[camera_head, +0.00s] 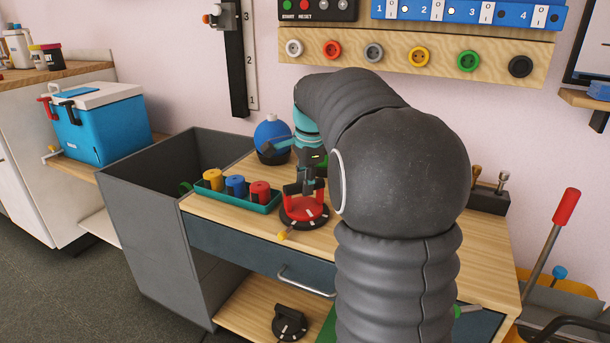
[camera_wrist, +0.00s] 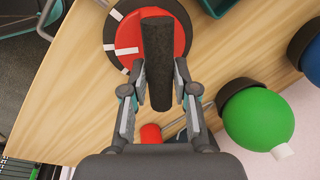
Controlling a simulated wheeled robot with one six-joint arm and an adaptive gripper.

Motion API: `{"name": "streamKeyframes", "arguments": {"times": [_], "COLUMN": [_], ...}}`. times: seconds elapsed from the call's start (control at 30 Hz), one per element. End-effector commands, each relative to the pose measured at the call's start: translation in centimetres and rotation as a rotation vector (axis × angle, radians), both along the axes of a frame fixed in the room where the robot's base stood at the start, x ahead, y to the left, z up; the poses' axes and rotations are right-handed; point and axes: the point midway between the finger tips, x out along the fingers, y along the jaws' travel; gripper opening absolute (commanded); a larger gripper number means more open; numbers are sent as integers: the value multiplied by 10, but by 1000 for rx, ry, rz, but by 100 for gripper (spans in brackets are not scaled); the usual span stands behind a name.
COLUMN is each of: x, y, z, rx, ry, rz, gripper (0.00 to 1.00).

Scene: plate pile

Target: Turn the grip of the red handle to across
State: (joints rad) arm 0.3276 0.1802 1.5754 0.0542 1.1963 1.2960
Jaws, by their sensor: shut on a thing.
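The red handle (camera_head: 295,212) is a red disc on a round black base with white marks, standing on the wooden bench. In the wrist view the red disc (camera_wrist: 128,38) shows at the top, with its thick black grip (camera_wrist: 158,62) running nearly up and down the picture. My gripper (camera_head: 308,188) is over the disc, pointing down. In the wrist view my gripper (camera_wrist: 160,95) is shut with one finger on each side of the black grip. The fingers and arm hide part of the handle in the head view.
A teal tray (camera_head: 233,204) with yellow, blue and red pieces stands just left of the handle. A blue ball (camera_head: 272,134) stands behind. A green ball (camera_wrist: 258,118) in a black cup is near my gripper. A grey bin (camera_head: 150,190) adjoins the bench's left side.

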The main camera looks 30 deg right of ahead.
Motion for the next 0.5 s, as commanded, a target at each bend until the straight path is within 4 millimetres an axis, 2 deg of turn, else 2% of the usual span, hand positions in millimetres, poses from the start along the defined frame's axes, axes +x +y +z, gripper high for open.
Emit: {"name": "streamKeyframes", "arguments": {"times": [0.5], "x": [1], "y": [-1], "z": [2], "rx": [2], "ry": [2], "rz": [470], "gripper": [0]}}
